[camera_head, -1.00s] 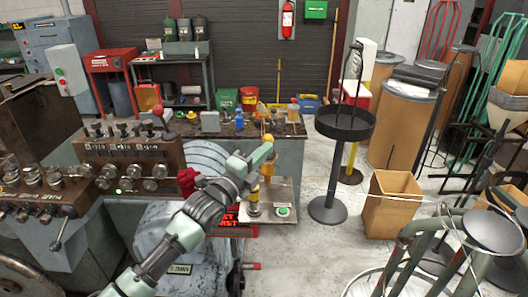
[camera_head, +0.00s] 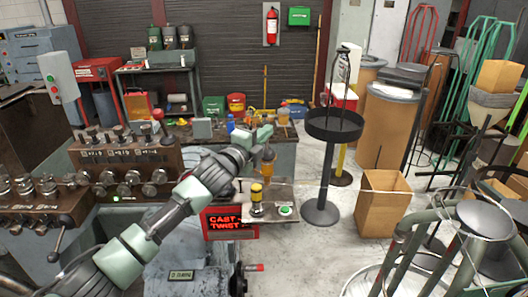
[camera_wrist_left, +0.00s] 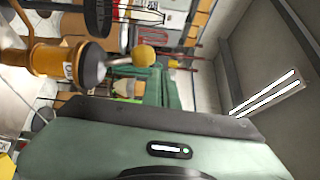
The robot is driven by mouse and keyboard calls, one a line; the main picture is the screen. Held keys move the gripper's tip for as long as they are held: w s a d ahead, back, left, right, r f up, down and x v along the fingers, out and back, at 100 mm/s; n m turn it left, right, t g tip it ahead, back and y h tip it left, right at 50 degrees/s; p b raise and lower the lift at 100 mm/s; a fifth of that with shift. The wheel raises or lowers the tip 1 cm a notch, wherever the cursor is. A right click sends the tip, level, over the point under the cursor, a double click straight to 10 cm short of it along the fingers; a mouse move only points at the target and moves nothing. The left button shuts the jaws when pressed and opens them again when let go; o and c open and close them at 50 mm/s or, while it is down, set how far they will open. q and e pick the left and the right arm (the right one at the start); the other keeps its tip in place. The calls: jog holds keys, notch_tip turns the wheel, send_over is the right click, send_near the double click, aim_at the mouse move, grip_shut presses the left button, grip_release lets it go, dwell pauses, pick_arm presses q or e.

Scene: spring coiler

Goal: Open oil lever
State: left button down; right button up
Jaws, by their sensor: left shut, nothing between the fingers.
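An orange oil cup (camera_head: 267,158) stands above the small metal plate beside the machine. In the left wrist view the oil cup (camera_wrist_left: 55,60) lies sideways, with a grey cone-shaped end and a thin lever ending in a yellow ball knob (camera_wrist_left: 144,55). My left gripper (camera_head: 264,133) is at the top of the oil cup in the head view and hides the knob there. My right gripper is not in view.
A yellow-topped post (camera_head: 256,190) and a green button (camera_head: 286,210) are on the plate below. A black round stand (camera_head: 334,125) is to the right. Levered machine controls (camera_head: 125,175) are at left.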

pick_arm(q)
jog(key=shift+w+d+r, duration=0.1)
jog(key=shift+w+r, duration=0.05)
jog(key=shift+w, duration=0.1)
jog(key=shift+w+a, duration=0.3)
jog(key=shift+w, duration=0.05)
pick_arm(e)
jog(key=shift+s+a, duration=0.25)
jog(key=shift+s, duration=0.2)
